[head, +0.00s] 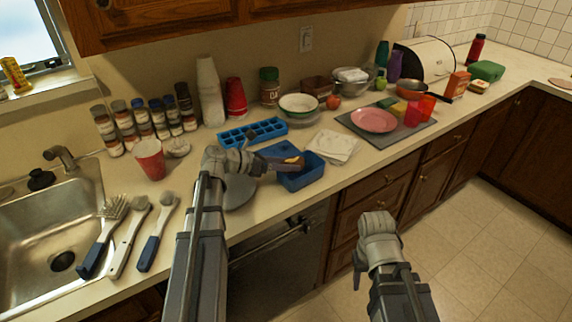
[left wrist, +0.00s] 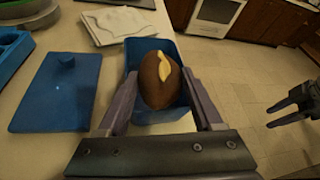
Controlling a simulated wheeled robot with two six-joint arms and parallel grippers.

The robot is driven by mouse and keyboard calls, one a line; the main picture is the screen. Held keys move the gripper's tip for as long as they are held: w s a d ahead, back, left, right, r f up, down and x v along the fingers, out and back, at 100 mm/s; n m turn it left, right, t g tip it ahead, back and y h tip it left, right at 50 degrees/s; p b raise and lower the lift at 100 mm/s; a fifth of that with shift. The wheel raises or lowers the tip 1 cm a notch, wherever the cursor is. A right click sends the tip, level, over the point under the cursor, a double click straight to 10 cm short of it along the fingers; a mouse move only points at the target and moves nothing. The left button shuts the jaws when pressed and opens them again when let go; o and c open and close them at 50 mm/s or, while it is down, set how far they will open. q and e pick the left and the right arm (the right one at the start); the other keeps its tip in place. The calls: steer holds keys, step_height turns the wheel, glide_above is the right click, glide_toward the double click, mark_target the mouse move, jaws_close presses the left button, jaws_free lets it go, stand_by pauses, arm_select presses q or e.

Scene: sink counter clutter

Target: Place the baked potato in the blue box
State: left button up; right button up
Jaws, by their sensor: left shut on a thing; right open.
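The baked potato (left wrist: 159,80) is brown with a yellow strip on top. My left gripper (left wrist: 162,98) is shut on it, with one finger on each side. In the left wrist view the potato appears over the blue box (left wrist: 180,50), hiding much of its inside. In the head view the blue box (head: 302,180) stands open near the counter's front edge, and my left gripper (head: 290,164) holds the potato (head: 297,161) at its left part, at or above the rim. My right gripper (head: 358,270) is open and empty in front of the drawers.
A blue lid (left wrist: 58,90) lies left of the box. A blue ice tray (head: 252,132) and white napkins (head: 333,145) lie behind it. A grey mat (head: 398,134) with a pink plate (head: 374,120) is to the right. Brushes (head: 130,235) lie by the sink (head: 40,230).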

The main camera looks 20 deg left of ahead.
arm_select(q)
steer(key=o, duration=1.5)
steer(key=shift+r+p, duration=0.5)
steer(key=shift+p, duration=0.05)
steer(key=shift+p+v, duration=2.25)
steer(key=shift+v, duration=3.8)
